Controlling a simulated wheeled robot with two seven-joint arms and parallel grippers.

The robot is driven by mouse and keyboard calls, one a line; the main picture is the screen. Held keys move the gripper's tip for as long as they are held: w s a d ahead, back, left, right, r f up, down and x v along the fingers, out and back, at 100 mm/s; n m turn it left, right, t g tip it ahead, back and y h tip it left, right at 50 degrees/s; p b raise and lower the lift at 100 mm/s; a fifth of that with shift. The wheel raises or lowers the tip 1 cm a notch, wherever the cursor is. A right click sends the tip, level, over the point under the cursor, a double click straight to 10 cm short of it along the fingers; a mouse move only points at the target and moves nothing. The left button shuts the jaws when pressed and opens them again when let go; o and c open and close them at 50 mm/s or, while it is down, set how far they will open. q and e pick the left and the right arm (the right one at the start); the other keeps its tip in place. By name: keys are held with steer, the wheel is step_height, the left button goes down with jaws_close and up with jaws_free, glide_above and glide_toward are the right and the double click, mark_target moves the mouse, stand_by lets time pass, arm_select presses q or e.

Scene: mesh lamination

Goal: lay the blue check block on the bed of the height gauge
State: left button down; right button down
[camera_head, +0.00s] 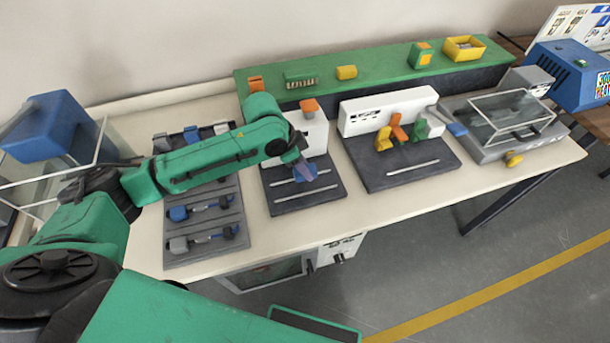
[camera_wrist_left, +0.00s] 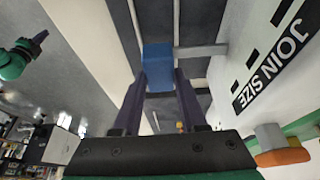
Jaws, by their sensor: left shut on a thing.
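In the head view the fingers largely hide the block. A green arm part with a dark end (camera_wrist_left: 36,40) shows in the left wrist view, probably my right arm; its jaws are unclear.
To the left lies a grey rack (camera_head: 200,250) with several blue and grey tools. To the right stands a station with a white panel and coloured clamps (camera_head: 400,132), then a clear-covered box (camera_head: 510,115). A green shelf (camera_head: 375,75) runs behind. The table's front strip is clear.

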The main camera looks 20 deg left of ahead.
mark_target(303, 178)
arm_select(q)
steer(key=f, duration=0.4)
steer(key=shift+s+a+f, duration=0.1)
steer(key=shift+a+f, duration=0.15)
steer(key=shift+f, duration=0.1)
steer(key=shift+d+f, duration=0.1)
steer(key=shift+c, duration=2.3)
jaws_free()
arm_select(e)
steer(key=shift+a+r, duration=0.15)
steer(key=shift+a, duration=0.2)
steer(key=shift+d, duration=0.15)
arm_select(q)
steer(key=shift+r, duration=0.45)
steer(key=v, duration=1.1)
steer(key=shift+a+r, duration=0.2)
steer(key=shift+a, duration=0.1)
arm_select(e)
steer(key=shift+d+f, duration=0.2)
steer(key=shift+d, duration=0.05)
arm_select(q)
steer(key=shift+s, duration=0.15)
arm_select(e)
steer(key=shift+a, duration=0.1)
